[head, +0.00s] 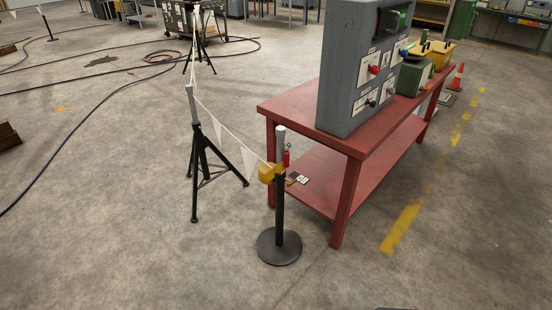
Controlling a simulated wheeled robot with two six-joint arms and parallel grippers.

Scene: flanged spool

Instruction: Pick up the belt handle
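A dark post (280,210) with a pale top stands upright on a round dark base (279,246). A yellow block (268,173) sits at the post's upper part, where a line of white pennants (237,146) ends. I cannot tell which of these parts is the belt handle. Neither of my grippers shows in the head view.
A red table (300,113) with a grey panel box (345,70) stands just behind and right of the post. A black tripod stand (199,160) is to the left. Dark cables (85,140) lie at left. The floor in front is clear.

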